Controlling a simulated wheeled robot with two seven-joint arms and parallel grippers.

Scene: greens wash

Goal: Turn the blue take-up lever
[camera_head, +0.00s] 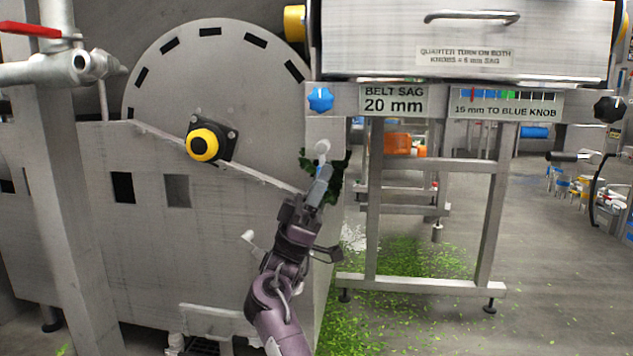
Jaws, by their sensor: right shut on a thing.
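A blue lobed knob (320,98) with a white mark sits at the left end of the conveyor frame, beside the "BELT SAG 20 mm" sign (393,100). It is the only blue turning part I make out there. My right gripper (319,184) reaches up from below, under the blue knob and apart from it in the picture. Its jaws are shut on a small pale round-ended piece (322,147) that sticks up past the fingertips. Its lower part is hidden by the fingers. My left gripper is out of view.
A black knob (609,109) is at the frame's right end. Dark green leaves (335,182) hang behind my gripper. Green scraps (400,262) cover the floor under the frame.

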